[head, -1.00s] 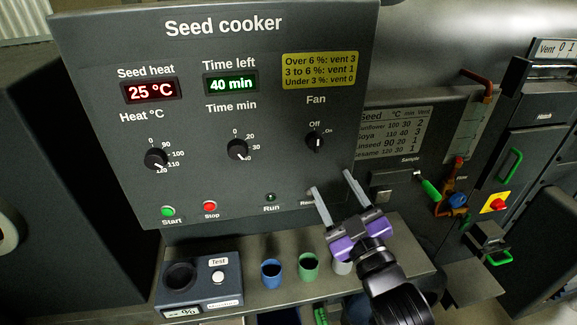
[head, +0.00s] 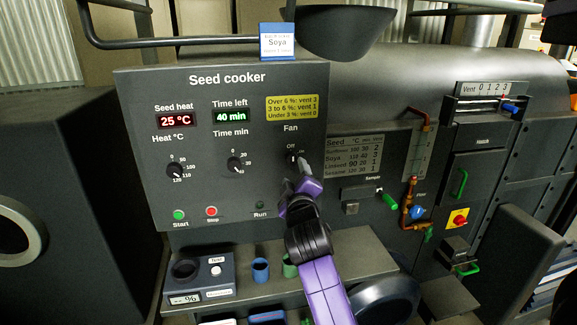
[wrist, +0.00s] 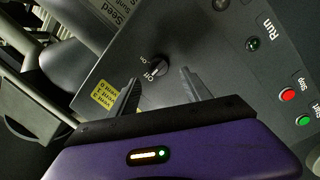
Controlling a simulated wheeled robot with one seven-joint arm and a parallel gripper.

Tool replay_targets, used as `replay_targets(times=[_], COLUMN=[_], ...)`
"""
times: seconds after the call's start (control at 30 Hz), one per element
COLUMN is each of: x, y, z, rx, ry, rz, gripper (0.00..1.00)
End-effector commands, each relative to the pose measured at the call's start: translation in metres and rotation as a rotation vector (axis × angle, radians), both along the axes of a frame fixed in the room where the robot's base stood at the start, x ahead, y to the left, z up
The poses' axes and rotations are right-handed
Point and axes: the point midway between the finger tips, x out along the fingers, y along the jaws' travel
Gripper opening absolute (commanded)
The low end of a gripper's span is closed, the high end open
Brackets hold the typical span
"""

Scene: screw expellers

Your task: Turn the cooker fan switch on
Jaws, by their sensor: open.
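The fan switch (head: 293,157) is a small black knob under the "Fan" label on the grey seed cooker panel (head: 150,110), with "Off" and "On" marked around it. My gripper (head: 303,165) is close in front of it and partly covers it in the head view. In the wrist view the knob (wrist: 158,68) shows between and just beyond the tips of my two spread fingers (wrist: 158,76), which are empty. I cannot see contact with the knob. I cannot clearly tell which mark its pointer faces.
Two other knobs, the heat knob (head: 174,172) and the time knob (head: 235,164), are to the left. The green start button (head: 179,215), red stop button (head: 211,211) and run lamp (head: 260,205) are below. A shelf with a moisture tester (head: 200,280) and cups juts out underneath.

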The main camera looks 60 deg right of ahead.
Motion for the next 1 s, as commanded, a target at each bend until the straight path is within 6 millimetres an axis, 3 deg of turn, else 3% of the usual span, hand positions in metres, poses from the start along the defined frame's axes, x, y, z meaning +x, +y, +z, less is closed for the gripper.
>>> replay_targets(times=[0.4, 0.8, 1.0], x=[0.031, 0.036, 0.036], y=[-0.049, -0.056, -0.055], z=[0.001, 0.000, 0.000], rx=[0.002, 0.001, 0.001], ry=[-0.001, -0.002, -0.002], rz=[-0.001, 0.001, 0.001], gripper=[0.57, 0.57, 0.17])
